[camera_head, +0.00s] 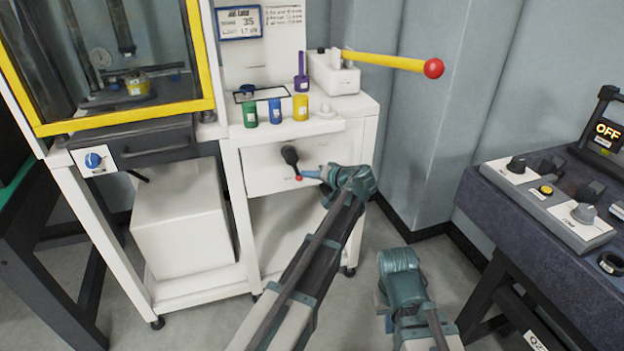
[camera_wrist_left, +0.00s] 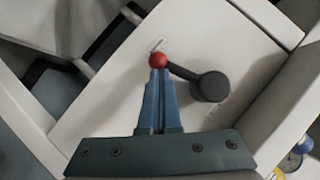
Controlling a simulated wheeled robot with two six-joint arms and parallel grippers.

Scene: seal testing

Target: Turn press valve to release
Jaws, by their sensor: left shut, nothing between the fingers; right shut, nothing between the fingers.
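The press valve appears to be the black round hub (camera_head: 290,155) with a short dark lever ending in a red ball, on the front of the white cabinet. In the left wrist view the hub (camera_wrist_left: 210,87) is right of the fingers, and the lever runs up-left to the red ball (camera_wrist_left: 158,60). My left gripper (camera_head: 306,174) is shut and empty. Its blue fingertips (camera_wrist_left: 158,72) are right at the red ball (camera_head: 298,178); I cannot tell if they touch. My right arm shows at the lower right, but its fingers are not visible.
A yellow rod with a red ball end (camera_head: 433,68) juts right above the cabinet. Green, blue and yellow containers (camera_head: 275,112) stand on the cabinet top (camera_head: 350,110). A press enclosure (camera_head: 130,120) is at left. A dark table (camera_head: 535,225) with controls is at right.

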